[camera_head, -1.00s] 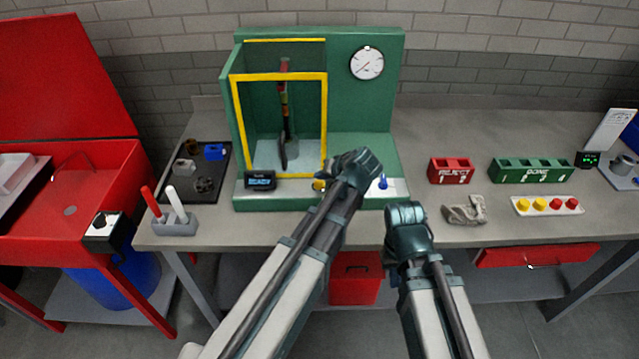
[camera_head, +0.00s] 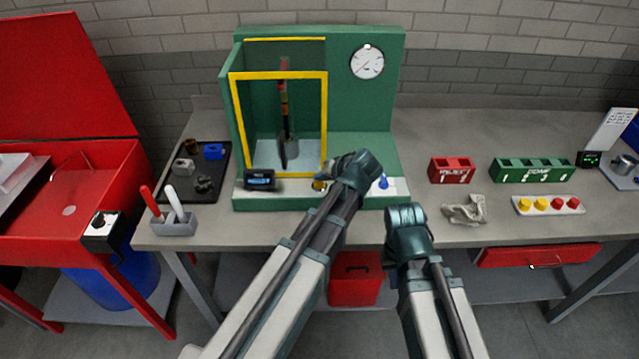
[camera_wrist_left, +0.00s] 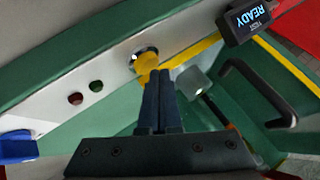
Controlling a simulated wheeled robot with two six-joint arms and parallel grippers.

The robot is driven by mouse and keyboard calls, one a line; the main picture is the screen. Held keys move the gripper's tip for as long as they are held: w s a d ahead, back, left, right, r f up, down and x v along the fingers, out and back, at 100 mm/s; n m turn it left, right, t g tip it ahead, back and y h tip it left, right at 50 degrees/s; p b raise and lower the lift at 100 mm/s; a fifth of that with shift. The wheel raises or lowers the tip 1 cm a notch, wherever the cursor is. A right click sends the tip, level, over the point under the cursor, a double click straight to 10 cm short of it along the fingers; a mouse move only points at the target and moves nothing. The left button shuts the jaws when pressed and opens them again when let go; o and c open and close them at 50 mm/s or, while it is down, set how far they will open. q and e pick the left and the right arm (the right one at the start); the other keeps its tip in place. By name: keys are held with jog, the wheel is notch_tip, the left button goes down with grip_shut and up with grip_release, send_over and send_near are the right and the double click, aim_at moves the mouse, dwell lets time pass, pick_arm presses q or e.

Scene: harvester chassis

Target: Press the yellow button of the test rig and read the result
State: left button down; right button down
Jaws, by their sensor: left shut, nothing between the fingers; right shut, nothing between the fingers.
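The green test rig (camera_head: 385,95) stands on the bench with a yellow-framed window and a round white gauge (camera_head: 366,62). My right gripper (camera_head: 405,215) is shut and empty at the bench's front edge.
A red reject bin (camera_head: 451,170), a green bin row (camera_head: 530,171), a crumpled cloth (camera_head: 464,210) and a tray of coloured caps (camera_head: 547,206) lie right. A dark parts tray (camera_head: 215,165) and a pen holder (camera_head: 175,225) stand left. A blue knob (camera_head: 383,183) sits beside the button.

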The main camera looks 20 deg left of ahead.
aim_at(321, 186)
pick_arm(q)
jog(key=shift+f+b, duration=0.45)
jog(key=shift+b, duration=0.05)
dwell(0.4)
jog(key=shift+r, duration=0.1)
dwell(0.3)
jog(key=shift+r+p, duration=0.75)
jog(key=shift+p, duration=0.15)
notch_tip(321, 186, up, 5)
jog(key=p, duration=0.5)
jog(key=shift+r, duration=0.1)
